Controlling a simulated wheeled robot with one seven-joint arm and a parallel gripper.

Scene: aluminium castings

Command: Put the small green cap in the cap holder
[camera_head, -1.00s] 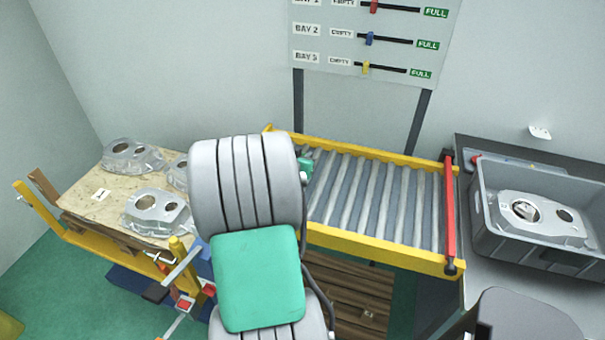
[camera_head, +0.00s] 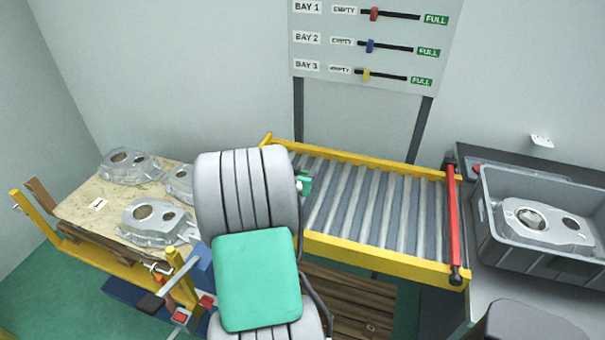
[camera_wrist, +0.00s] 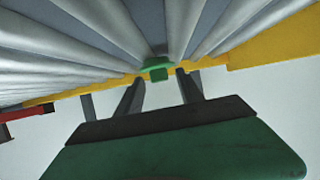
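My gripper (camera_wrist: 160,76) shows in the wrist view as a green body with two dark fingers. Between its fingertips sits a small green piece with a wider far part, which looks like the small green cap (camera_wrist: 157,63). The fingers look closed on it, though the contact is small and partly hidden. In the head view my arm covers most of the gripper. A bit of green (camera_head: 305,184) shows beside the arm, over the left end of the conveyor. I cannot make out a cap holder for certain.
A roller conveyor (camera_head: 375,205) with yellow rails and a red end bar (camera_head: 453,225) lies beyond my arm. Castings (camera_head: 152,222) lie on a wooden board at left. A grey crate (camera_head: 492,245) holding a casting stands at right. A bay board (camera_head: 335,52) stands behind.

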